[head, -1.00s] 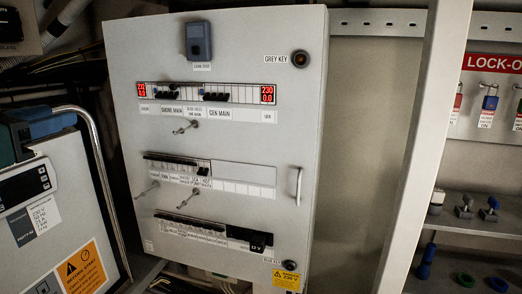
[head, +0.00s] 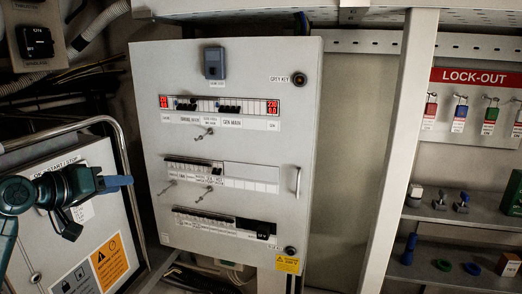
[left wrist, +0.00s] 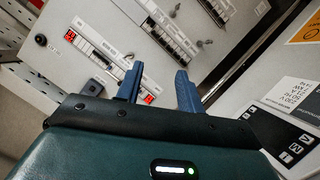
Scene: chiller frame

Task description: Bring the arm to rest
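My left arm comes in from the left in the head view, with its left gripper (head: 122,182) in front of the grey start/stop panel at the left. In the left wrist view the two blue fingers of the left gripper (left wrist: 160,85) stand apart with nothing between them. They point toward the electrical cabinet, which shows tilted behind them.
The closed grey electrical cabinet (head: 270,220) stands in the middle, with breaker rows and red displays. A metal post (head: 398,150) stands right of it. Beyond are the lock-out board (head: 470,77) and shelves (head: 470,211) with small items. A curved rail (head: 60,128) borders the start/stop panel.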

